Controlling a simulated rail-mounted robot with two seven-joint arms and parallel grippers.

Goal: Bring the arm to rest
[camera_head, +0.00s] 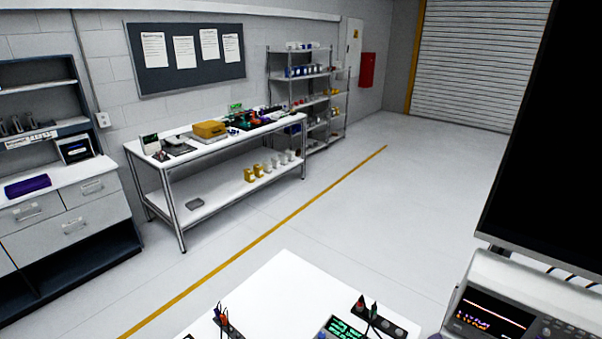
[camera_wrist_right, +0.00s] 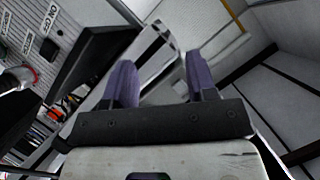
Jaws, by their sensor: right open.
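My right gripper (camera_wrist_right: 160,85) shows in the right wrist view with its two purple fingers apart and nothing between them. It is raised clear of any surface that I can make out. My left gripper does not show in either view. In the head view a white table (camera_head: 275,293) stands in front of me at the bottom, and no gripper shows over it. A measuring instrument with a lit screen (camera_head: 487,312) stands at the lower right.
A dark monitor (camera_head: 555,150) fills the right side of the head view. Small devices with probes (camera_head: 228,325) sit on the table's near edge. A workbench (camera_head: 170,167) and shelving (camera_head: 308,100) line the far wall. The floor (camera_head: 350,220) between is clear.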

